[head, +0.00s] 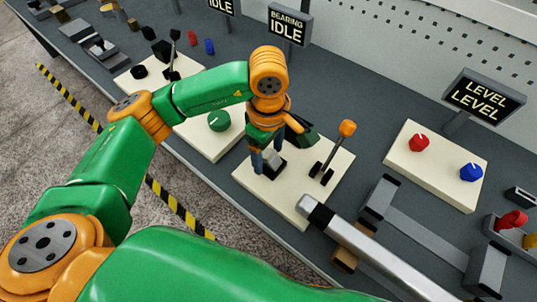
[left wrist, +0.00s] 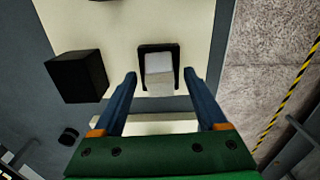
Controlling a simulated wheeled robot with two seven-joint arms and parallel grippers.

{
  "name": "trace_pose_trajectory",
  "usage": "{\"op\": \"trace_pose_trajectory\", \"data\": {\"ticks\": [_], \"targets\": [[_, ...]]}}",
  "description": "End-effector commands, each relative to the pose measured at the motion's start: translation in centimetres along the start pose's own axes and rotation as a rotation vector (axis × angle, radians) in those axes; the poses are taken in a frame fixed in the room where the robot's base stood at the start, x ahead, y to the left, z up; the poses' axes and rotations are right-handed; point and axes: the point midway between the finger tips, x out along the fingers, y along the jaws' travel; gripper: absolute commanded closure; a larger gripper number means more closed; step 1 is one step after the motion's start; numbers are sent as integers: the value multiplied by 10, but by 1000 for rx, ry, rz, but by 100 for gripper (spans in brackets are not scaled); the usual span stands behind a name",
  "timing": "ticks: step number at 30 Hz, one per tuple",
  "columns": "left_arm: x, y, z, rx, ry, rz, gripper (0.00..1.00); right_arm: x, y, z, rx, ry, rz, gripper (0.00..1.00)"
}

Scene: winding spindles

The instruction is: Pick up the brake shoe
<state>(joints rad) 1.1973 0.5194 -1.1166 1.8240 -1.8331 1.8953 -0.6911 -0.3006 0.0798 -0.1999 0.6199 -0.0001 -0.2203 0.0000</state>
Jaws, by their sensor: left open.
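A pale grey block with a black U-shaped piece around it, which appears to be the brake shoe (left wrist: 159,68), sits on a cream board (head: 310,168). In the head view my left gripper (head: 268,160) points down over that board, its blue fingers on either side of the block and partly hiding it. In the left wrist view my left gripper (left wrist: 159,77) is open, with the block between and slightly beyond its fingertips. A gap shows between each finger and the block. I cannot tell the exact height. My right gripper is not in view.
A lever with an orange knob (head: 347,128) stands right of the left gripper. A metal roller (head: 360,246) lies in front. A black box (left wrist: 77,76) is left of the fingers in the wrist view. A board with red and blue knobs (head: 420,177) is at right.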

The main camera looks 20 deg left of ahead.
Motion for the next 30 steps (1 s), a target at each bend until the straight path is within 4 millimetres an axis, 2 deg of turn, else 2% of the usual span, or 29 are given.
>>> {"op": "trace_pose_trajectory", "data": {"ticks": [1,6,9,20,24,26,30], "targets": [[0,0,0,0,0,0,30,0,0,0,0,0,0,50],[0,0,0,0,-1,0,76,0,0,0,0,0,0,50],[0,0,0,0,-1,0,100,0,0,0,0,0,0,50],[-6,1,0,-1,-2,3,100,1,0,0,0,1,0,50],[-31,1,0,1,-1,7,100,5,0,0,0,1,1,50],[-44,-9,6,5,-1,9,100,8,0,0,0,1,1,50],[-87,-40,21,6,3,14,100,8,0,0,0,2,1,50]]}}
